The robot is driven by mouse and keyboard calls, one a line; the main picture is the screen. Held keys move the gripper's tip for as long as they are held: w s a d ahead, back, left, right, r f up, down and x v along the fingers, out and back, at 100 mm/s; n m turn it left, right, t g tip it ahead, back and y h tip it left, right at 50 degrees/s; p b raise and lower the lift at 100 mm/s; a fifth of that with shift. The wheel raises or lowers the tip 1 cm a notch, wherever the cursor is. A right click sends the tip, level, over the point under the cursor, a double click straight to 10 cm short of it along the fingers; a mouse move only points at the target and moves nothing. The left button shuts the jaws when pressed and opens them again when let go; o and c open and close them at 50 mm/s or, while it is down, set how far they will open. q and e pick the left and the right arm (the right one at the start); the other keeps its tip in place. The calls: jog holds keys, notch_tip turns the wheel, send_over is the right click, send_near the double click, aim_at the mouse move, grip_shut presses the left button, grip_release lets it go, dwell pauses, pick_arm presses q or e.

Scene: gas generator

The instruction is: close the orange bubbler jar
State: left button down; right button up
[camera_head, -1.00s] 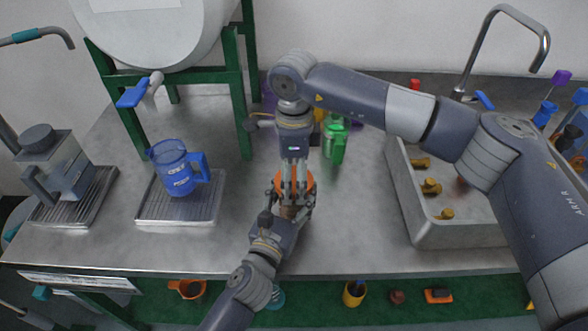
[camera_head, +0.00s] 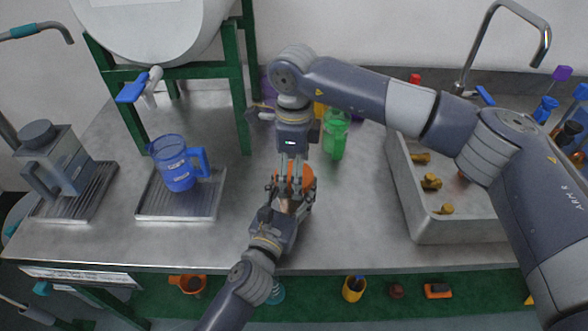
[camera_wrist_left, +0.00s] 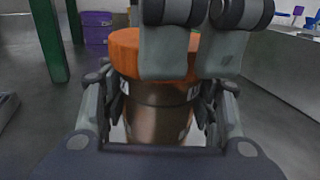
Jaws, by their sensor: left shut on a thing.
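The bubbler jar has a brown, shiny body (camera_wrist_left: 158,112) and an orange lid (camera_wrist_left: 125,52) that sits on top of it. In the head view the orange lid (camera_head: 307,178) shows between my two grippers, above the middle of the bench. My left gripper (camera_head: 288,200) is shut around the jar's body, with a finger on each side in the left wrist view. My right gripper (camera_head: 292,180) points down from above at the lid. Its two fingertips overlap the lid's near side and right edge in the left wrist view; whether they clamp it is unclear.
A blue jug (camera_head: 176,165) stands on a drip tray (camera_head: 150,205) to the left. A green bottle (camera_head: 334,136) stands behind my right gripper. A sink (camera_head: 420,228) with several brass-coloured pieces is at right. The bench front between tray and sink is mostly clear.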

dwell(0.3)
notch_tip(320, 180, up, 12)
dwell(0.5)
pick_arm(q)
jog(key=c, duration=0.6)
grip_release()
jog(key=shift+o, duration=0.2)
jog(key=shift+s+a+f, duration=0.1)
jog(key=shift+s+a, duration=0.1)
jog(key=shift+s, duration=0.35)
jog(key=v, duration=1.1)
